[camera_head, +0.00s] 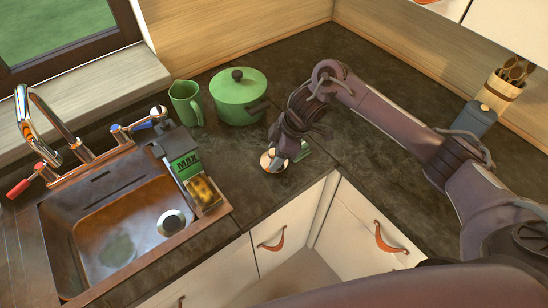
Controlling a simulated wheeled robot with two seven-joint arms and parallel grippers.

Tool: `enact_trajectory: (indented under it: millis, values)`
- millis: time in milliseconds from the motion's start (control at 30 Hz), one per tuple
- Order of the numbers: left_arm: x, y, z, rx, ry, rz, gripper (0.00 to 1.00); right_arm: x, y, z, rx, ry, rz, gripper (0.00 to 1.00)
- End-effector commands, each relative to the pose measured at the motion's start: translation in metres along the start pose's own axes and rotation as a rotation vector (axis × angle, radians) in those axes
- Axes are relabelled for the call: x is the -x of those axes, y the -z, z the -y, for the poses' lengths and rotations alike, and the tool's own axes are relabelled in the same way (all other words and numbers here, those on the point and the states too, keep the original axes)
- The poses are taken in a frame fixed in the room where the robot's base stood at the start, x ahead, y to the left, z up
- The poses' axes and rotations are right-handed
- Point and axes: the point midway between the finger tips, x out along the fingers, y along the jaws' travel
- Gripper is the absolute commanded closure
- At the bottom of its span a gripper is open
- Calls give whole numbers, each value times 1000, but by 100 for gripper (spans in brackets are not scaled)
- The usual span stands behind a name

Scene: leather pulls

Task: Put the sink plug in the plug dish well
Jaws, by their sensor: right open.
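My right gripper (279,160) points down at the counter near its front edge, right of the sink. A small round pale and copper-coloured piece (268,161) sits at its fingertips, partly hidden by them; I cannot tell for sure whether it is the sink plug or the plug dish. A small green piece (304,150) shows just right of the gripper, mostly hidden. The gripper is open; whether it touches the round piece is unclear. A round white-rimmed, dark-centred fitting (171,222) shows at the right of the sink basin. My left gripper is out of view.
The copper sink (120,225) with its tap (45,120) fills the left. A caddy with a green box (185,165) and a yellow sponge (203,191) stands at its right edge.

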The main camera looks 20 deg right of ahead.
Motion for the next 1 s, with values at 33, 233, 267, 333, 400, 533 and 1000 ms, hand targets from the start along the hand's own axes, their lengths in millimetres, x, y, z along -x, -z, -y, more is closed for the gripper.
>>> enact_trajectory:
  millis: [33, 233, 267, 333, 400, 533, 1000]
  values:
    - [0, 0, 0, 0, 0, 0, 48, 0, 0, 0, 0, 0, 0, 44]
    - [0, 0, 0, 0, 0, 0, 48, 0, 0, 0, 0, 0, 0, 56]
    - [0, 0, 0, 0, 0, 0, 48, 0, 0, 0, 0, 0, 0, 60]
    - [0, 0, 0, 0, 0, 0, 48, 0, 0, 0, 0, 0, 0, 69]
    - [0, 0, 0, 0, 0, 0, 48, 0, 0, 0, 0, 0, 0, 78]
    - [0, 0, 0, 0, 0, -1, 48, 0, 0, 0, 0, 0, 0, 93]
    - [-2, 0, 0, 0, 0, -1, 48, 16, 7, -1, 2, -3, -3, 94]
